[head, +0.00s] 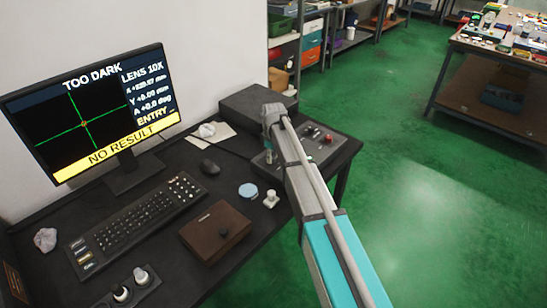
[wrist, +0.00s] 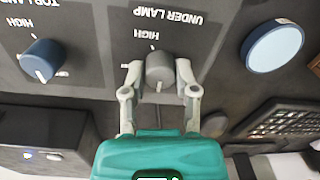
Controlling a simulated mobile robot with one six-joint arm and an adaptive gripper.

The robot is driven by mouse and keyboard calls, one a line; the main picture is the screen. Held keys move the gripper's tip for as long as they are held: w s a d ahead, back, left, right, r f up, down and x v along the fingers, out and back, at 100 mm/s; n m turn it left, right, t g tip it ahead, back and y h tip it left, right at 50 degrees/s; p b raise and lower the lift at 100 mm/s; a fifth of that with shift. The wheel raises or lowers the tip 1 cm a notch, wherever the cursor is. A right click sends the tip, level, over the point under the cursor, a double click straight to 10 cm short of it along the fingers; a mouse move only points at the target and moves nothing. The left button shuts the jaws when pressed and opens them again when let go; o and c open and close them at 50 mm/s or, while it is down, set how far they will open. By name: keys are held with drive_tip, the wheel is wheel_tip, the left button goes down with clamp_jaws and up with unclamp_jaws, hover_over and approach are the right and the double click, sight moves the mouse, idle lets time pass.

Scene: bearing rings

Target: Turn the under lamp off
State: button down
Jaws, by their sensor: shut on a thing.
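In the wrist view, the grey under lamp knob (wrist: 160,68) stands on a dark panel, beneath the upside-down labels UNDER LAMP and HIGH. My gripper (wrist: 160,75) is shut on this knob, one finger on each side. A white pointer line on the knob faces the bottom of the picture, on the side away from HIGH. In the head view, my gripper (head: 268,153) is at the control panel (head: 312,150) on the desk; the knob itself is hidden there.
A blue top lamp knob (wrist: 42,60) is left of my gripper in the wrist view, and a pale blue disc (wrist: 273,48) is right. The monitor (head: 90,115) reads TOO DARK and NO RESULT.

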drive_tip(key=shift+s, duration=0.2)
drive_tip(key=shift+c, duration=1.9)
unclamp_jaws()
drive_tip(key=shift+w, duration=0.1)
drive_tip(key=shift+r, duration=0.15)
drive_tip(key=shift+s+r+m+p, duration=0.25)
drive_tip(key=shift+r+m+p, duration=0.2)
drive_tip(key=shift+p, duration=0.25)
drive_tip(key=s+r+m+t+p, duration=0.4)
drive_tip(key=r+m+t+p, duration=0.1)
drive_tip(key=r+m+p, duration=0.4)
wheel_tip(320, 180, up, 3)
drive_tip(key=shift+s+d+f+y+p, duration=0.1)
drive_tip(key=shift+s+d+y+p, duration=0.2)
drive_tip(key=shift+s+d+p, duration=0.25)
drive_tip(key=shift+w+a+f, duration=0.1)
drive_tip(key=shift+w+f, duration=0.1)
